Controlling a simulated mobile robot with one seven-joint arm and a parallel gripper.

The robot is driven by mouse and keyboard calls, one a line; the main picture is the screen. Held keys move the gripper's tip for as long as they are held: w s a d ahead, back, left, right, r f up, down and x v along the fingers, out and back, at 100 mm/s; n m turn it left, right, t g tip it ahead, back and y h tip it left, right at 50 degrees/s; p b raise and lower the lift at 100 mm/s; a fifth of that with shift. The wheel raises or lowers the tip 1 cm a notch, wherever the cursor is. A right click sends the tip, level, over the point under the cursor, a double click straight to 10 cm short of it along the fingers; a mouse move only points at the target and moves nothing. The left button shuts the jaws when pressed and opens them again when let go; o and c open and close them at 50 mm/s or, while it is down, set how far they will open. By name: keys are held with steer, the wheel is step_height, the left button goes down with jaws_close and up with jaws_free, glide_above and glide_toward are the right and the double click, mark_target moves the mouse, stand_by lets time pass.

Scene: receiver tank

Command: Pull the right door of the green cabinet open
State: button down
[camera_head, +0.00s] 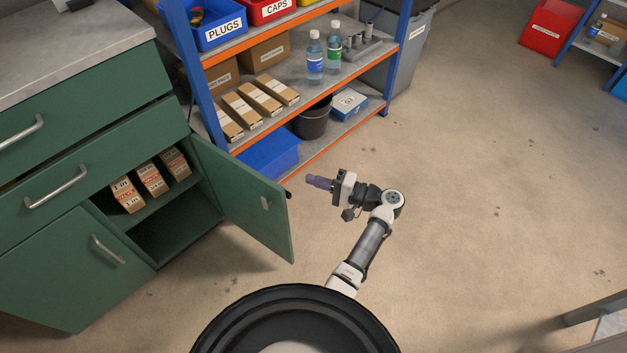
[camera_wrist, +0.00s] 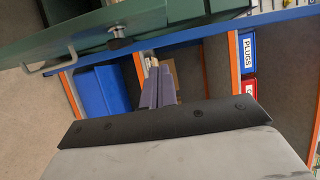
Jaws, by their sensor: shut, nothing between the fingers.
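The green cabinet (camera_head: 95,130) stands at the left in the head view. Its right door (camera_head: 247,200) stands wide open, swung out from the cabinet, and shows its inner face. In the wrist view the door (camera_wrist: 120,25) crosses the top left, with a metal bar handle (camera_wrist: 50,58) on it. The handle is mostly hidden in the head view. My gripper (camera_head: 309,181) is just right of the door, apart from it, with its fingers pointing left. Its purple fingers are together and empty, and show in the wrist view (camera_wrist: 158,90).
Boxes (camera_head: 152,178) sit on the shelf inside the cabinet. The left door (camera_head: 75,270) is shut. A blue and orange rack (camera_head: 262,122) with bins, bottles and cartons stands behind the open door. Bare floor (camera_head: 490,200) lies to the right.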

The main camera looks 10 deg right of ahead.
steer(key=a, duration=0.2)
steer(key=w+a+p, duration=0.1)
steer(key=a, duration=0.2)
steer(key=a+p, duration=0.1)
steer(key=a, duration=0.2)
steer(key=shift+w, duration=0.3)
steer(key=shift+s+a, duration=0.45)
